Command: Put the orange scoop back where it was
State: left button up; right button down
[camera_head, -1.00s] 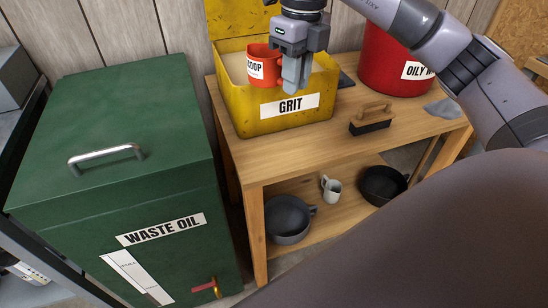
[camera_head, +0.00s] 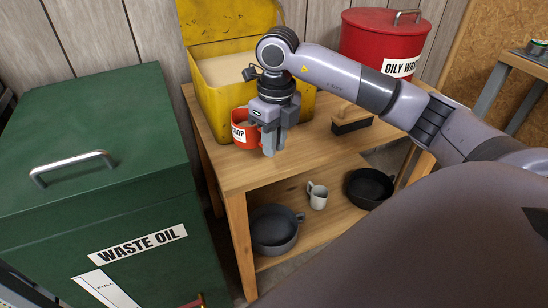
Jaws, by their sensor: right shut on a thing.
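The orange scoop (camera_head: 241,128), a cup-like vessel with a white label partly reading "SCOOP", is at the front of the yellow grit bin (camera_head: 212,98), over the front left part of the wooden bench. My right gripper (camera_head: 269,146) is shut on the scoop at its right side, pointing down. The gripper hides part of the scoop and the bin's front label. I cannot tell whether the scoop touches the bench top. The bin is open, with pale grit inside. My left gripper is not in view.
The wooden bench (camera_head: 236,176) has a brush (camera_head: 350,126) and a red oily waste can (camera_head: 384,48) to the right. Dark pans (camera_head: 274,230) and a white mug (camera_head: 317,195) sit on its lower shelf. A green waste oil bin (camera_head: 95,160) stands at left.

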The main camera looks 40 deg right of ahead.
aim_at(274, 170)
jog(key=shift+f+b, duration=0.3)
jog(key=shift+f, duration=1.8)
jog(key=shift+f, duration=0.1)
jog(key=c, duration=1.1)
grip_release()
jog(key=shift+o, duration=0.2)
jog(key=r+p, duration=0.1)
jog(key=r, duration=1.1)
jog(key=shift+d+r+p, duration=0.1)
jog(key=shift+d+p, duration=0.1)
jog(key=shift+p, duration=0.1)
